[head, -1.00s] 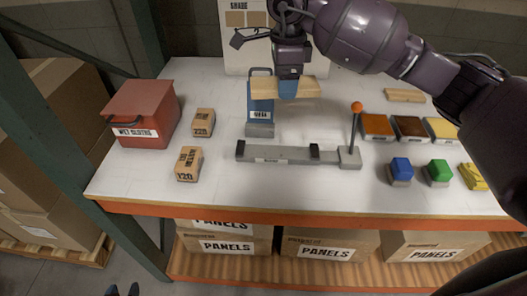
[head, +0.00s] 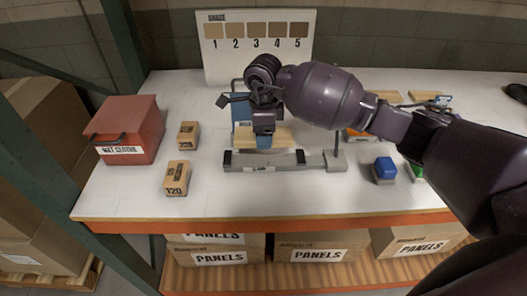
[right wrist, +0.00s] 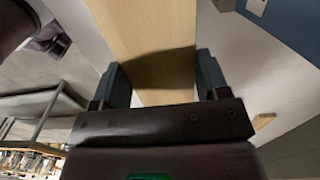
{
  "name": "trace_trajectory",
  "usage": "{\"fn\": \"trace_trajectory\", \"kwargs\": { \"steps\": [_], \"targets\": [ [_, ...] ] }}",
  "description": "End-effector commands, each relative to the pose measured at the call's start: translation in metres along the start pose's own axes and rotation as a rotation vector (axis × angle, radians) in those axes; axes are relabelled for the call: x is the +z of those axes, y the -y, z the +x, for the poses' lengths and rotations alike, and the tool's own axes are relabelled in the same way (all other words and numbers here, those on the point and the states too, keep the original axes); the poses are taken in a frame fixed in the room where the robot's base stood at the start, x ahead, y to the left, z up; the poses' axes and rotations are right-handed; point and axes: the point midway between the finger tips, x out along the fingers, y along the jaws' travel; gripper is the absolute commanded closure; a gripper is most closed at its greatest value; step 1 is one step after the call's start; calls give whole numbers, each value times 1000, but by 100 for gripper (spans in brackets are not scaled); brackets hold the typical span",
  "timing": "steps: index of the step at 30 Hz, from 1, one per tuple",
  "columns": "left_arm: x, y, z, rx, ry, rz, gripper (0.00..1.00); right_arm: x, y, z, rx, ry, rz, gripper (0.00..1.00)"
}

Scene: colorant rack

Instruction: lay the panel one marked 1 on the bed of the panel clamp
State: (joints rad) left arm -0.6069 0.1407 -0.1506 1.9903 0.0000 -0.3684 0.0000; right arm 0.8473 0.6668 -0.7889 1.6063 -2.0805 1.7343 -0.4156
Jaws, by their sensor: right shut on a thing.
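My right gripper (head: 264,140) is shut on a pale wooden panel (head: 281,137) and holds it level, just behind or above the panel clamp. The panel also shows between the blue fingers in the right wrist view (right wrist: 150,32). No number shows on it. The panel clamp has a grey bed (head: 272,161) with a black stop at each end, and nothing visible lies on it. Its lever (head: 337,146) stands up at the right end, with the top hidden by my arm. I cannot tell the exact height of the panel over the bed. My left gripper is not in view.
A red bin (head: 128,128) and two sanding blocks, 220 (head: 188,135) and 120 (head: 177,178), stand left. A blue holder (head: 240,108) and shade board (head: 215,62) are behind. The table front is clear.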

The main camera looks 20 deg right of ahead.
Motion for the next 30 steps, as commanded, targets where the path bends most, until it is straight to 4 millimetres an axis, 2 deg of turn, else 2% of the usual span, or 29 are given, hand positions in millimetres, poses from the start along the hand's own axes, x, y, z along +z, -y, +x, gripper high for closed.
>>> {"fn": "trace_trajectory", "kwargs": {
  "steps": [4, 13, 21, 30],
  "targets": [
    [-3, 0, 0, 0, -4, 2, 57, 0, 0, 23, 2, 1, 1, 57],
    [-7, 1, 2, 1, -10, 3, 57, 0, 0, 42, 2, 0, 1, 57],
    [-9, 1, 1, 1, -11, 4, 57, 0, 0, 75, 1, 1, 0, 57],
    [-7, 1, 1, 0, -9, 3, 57, 0, 0, 77, -1, 1, -1, 57]
  ]
}}
